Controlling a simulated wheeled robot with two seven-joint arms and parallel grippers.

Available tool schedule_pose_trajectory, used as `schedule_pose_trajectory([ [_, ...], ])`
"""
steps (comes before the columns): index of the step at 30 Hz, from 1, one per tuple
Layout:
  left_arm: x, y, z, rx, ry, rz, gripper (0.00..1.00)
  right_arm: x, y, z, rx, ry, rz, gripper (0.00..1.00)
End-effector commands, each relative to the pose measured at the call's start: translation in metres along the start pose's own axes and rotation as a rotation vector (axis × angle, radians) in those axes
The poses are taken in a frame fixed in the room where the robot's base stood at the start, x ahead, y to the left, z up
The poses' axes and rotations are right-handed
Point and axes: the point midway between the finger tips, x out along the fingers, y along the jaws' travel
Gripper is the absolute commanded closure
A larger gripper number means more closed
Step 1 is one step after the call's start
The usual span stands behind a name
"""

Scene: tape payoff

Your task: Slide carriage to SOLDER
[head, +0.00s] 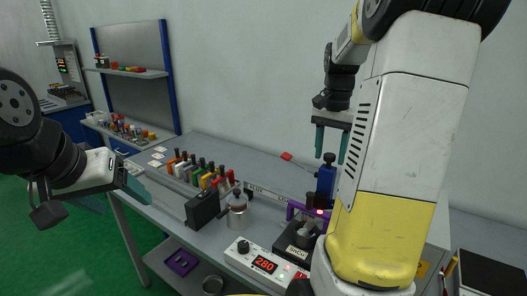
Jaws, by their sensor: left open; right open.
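A blue upright block with a dark round knob (326,178), which looks like the carriage, stands at the back of the table near a pale strip with printed labels (267,192). One label seems to read FLUX; no SOLDER label is legible. My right gripper (332,143) is open, pointing down, its teal fingers just above the knob in the picture; I cannot tell whether they straddle it. My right arm hides the table to the right of the block. My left gripper (115,197) is open and empty, off the table's left front edge.
A purple bracket (296,211) and a black SnCu unit (290,241) stand in front of the block. A controller reading 280 (262,264), a jar (237,212), a black box (202,208) and a row of coloured tools (205,177) occupy the table's front and left.

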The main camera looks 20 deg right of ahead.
Motion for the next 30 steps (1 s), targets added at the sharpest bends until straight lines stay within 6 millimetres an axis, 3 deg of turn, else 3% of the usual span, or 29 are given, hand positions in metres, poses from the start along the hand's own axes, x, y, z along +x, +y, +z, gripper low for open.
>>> schedule_pose_trajectory([
  [18,0.000,0.000,0.000,0.000,0.000,0.000,0.29,-0.049,0.000,0.000,0.000,0.001,-0.001,0.51],
  [30,0.000,0.000,0.000,0.000,0.000,0.000,0.29,-0.052,0.000,0.001,-0.002,0.000,-0.001,0.51],
])
